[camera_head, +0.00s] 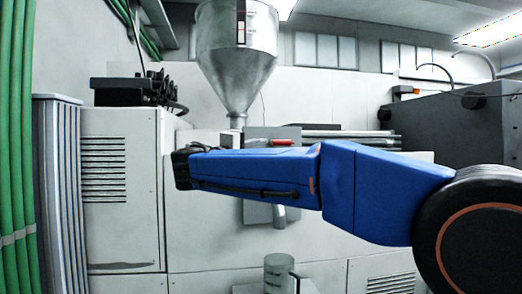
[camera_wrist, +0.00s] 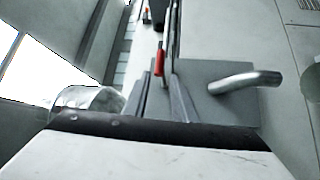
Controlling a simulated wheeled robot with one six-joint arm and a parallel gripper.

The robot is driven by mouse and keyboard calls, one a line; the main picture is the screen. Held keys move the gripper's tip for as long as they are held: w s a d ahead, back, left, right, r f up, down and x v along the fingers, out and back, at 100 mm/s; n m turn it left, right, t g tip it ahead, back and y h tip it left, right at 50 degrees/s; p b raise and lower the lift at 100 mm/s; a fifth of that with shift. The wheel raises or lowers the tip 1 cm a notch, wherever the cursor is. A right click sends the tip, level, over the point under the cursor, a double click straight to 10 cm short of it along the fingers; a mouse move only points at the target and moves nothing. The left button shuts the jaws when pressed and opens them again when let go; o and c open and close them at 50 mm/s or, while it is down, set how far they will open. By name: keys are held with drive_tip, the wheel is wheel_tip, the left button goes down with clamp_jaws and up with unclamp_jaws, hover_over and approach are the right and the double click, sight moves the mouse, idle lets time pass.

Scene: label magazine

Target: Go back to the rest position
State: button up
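My blue arm reaches leftward across the middle of the head view, bent at the joint near its centre. My gripper is hidden behind the arm there. In the wrist view my gripper (camera_wrist: 163,98) shows as two grey fingers above a black and white body. The fingers stand apart with a gap between them, and I see nothing held in it. Beyond the gap is a small red part (camera_wrist: 159,58), which also shows above the arm in the head view (camera_head: 283,142).
A grey plate (camera_wrist: 215,72) with a bent metal pipe (camera_wrist: 245,82) is close to the fingers. A metal hopper (camera_head: 237,60) hangs above the arm. A glass cylinder (camera_head: 278,272) stands below. Green pipes (camera_head: 15,150) and a white cabinet (camera_head: 122,190) are at left.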

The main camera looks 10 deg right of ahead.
drive_tip(key=s+d+f+m+g+y, duration=0.1)
drive_tip(key=s+d+f+g+y, duration=0.25)
drive_tip(key=s+d+f, duration=0.75)
drive_tip(key=s+d+f+m+g+y, duration=0.1)
drive_tip(key=s+d+f+g+y, duration=0.4)
drive_tip(key=d+f, duration=0.6)
drive_tip(key=s+a+f+m+y, duration=0.2)
drive_tip(key=s+a+f, duration=0.1)
drive_tip(key=s+f, duration=0.8)
drive_tip(key=s+a+f+m+y, duration=0.3)
drive_tip(key=s+f, duration=0.9)
drive_tip(key=f, duration=0.2)
drive_tip(key=shift+s+a, duration=0.15)
drive_tip(key=shift+a, duration=0.05)
drive_tip(key=shift+y, duration=0.25)
